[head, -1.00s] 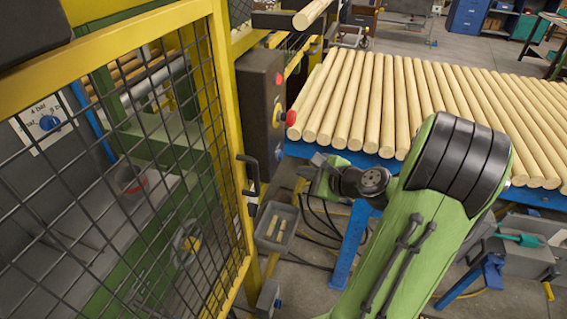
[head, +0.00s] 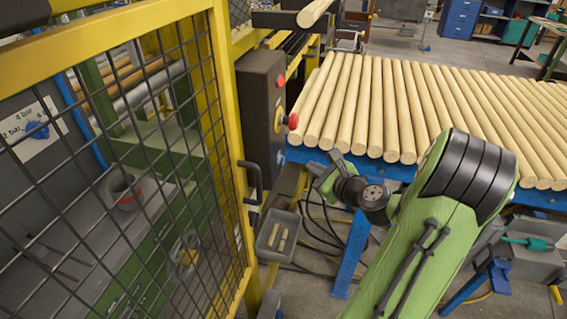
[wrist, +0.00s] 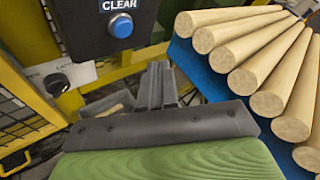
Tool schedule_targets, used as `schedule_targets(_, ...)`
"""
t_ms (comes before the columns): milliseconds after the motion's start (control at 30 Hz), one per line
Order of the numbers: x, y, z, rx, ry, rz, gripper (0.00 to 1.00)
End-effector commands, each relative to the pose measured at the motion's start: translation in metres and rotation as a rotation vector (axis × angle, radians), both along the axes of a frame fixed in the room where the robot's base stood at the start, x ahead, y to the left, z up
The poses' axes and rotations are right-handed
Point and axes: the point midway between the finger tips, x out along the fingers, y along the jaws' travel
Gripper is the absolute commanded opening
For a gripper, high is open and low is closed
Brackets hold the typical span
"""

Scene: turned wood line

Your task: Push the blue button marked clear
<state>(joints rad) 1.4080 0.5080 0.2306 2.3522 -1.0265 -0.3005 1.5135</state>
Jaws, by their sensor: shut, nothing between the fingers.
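The blue button (wrist: 122,26) sits on a dark control box under a white "CLEAR" label, at the top of the wrist view. In the head view, the dark control box (head: 257,115) stands on the yellow frame, and the blue button (head: 281,157) shows low on its right-hand face. My gripper (wrist: 157,72) is shut and empty. Its fingertips are below and to the right of the button in the wrist view, with no contact visible. In the head view my gripper (head: 317,168) is to the right of the box's lower end, apart from it.
A red mushroom button (head: 291,121) and a red button (head: 281,80) are higher on the box. A yellow mesh guard (head: 215,120) with a black handle stands left. Wooden rods (head: 400,100) lie on a blue-framed table right. A grey bin (head: 276,236) is below.

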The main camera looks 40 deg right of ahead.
Motion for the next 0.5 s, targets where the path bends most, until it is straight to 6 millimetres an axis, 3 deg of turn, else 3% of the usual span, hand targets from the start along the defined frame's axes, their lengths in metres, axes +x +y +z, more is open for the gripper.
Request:
schedule_targets(200,0.024,0.019,0.001,0.0,0.001,0.004,0.0)
schedule_targets(500,0.034,0.026,0.0,0.0,0.0,0.0,0.0)
